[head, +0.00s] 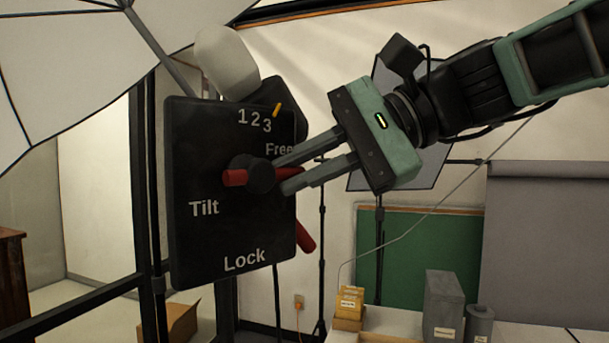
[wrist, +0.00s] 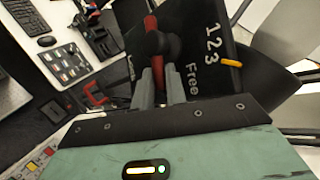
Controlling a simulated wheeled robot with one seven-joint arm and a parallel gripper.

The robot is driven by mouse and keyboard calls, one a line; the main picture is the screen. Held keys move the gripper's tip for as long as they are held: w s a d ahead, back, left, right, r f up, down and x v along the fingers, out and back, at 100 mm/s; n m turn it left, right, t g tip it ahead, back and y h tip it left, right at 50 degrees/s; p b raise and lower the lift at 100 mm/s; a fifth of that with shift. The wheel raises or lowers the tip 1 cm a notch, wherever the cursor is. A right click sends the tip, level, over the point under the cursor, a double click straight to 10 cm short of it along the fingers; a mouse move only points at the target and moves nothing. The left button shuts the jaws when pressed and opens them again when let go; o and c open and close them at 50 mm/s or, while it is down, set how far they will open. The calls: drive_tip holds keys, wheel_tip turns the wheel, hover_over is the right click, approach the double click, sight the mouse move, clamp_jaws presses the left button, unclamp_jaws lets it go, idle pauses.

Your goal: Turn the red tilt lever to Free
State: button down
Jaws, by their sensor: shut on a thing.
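A black panel (head: 225,225) carries the words Tilt, Free at the upper right and Lock at the bottom, with the numbers 1 2 3 on top. The red tilt lever (head: 235,178) turns on a dark round hub in the middle of the panel. It lies roughly level, its right part pointing to the right edge, a little below Free. My gripper (head: 281,176) comes from the right and is shut on that right part, which its fingers mostly hide. In the wrist view the red lever (wrist: 151,26) runs from the hub down between the fingers (wrist: 159,84).
A small yellow pointer (head: 277,110) sits by the numbers. A second red bar (head: 305,237) sticks out at the panel's lower right edge. A pale umbrella (head: 60,60) and dark stand poles are at the left. Boxes (head: 443,300) stand on a white table at the lower right.

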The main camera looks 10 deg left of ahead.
drive_tip(key=c, duration=1.7)
unclamp_jaws()
drive_tip(key=b+v, duration=0.5)
drive_tip(key=v, duration=1.2)
drive_tip(key=shift+w+d+r, duration=0.1)
drive_tip(key=shift+w, duration=0.05)
